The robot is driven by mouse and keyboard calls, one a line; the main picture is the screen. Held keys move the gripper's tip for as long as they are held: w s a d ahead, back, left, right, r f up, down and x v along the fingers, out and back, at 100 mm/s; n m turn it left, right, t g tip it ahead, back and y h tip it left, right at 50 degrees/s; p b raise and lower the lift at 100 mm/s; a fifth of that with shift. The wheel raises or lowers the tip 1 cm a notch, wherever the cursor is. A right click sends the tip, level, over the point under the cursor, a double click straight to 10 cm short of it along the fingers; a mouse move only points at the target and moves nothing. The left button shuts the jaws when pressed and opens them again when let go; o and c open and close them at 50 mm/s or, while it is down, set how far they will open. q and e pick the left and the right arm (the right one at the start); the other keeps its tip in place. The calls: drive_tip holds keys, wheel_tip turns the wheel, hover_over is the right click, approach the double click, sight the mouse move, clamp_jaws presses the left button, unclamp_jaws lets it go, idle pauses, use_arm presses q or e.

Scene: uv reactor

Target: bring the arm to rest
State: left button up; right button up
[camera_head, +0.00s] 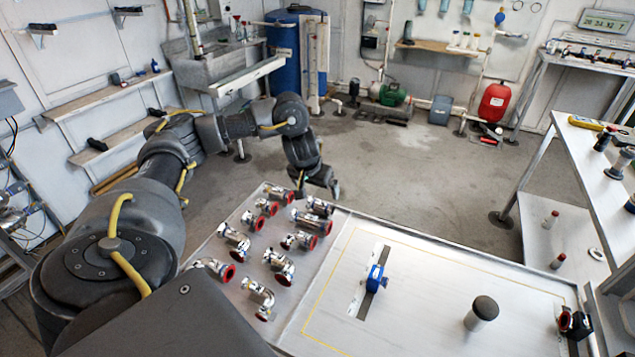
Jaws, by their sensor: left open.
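My left arm (165,170) reaches in from the left and bends down past the far edge of the work table. My left gripper (318,188) is open and empty, with its fingers pointing down. It is just behind the steel fittings, and no fitting shows between its fingers. How high it is over the table edge is hard to tell. My right gripper is not in view.
Several steel pipe fittings with red ends (305,240) crowd the left part of the table (430,262). A blue clamp (375,279) stands on a slotted plate. A black-capped cylinder (482,312) stands to the right. The floor (415,170) behind is clear.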

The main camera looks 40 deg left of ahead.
use_arm(q)
drive_tip(key=shift+s+r, duration=0.2)
drive_tip(key=shift+r, duration=0.1)
idle(0.4)
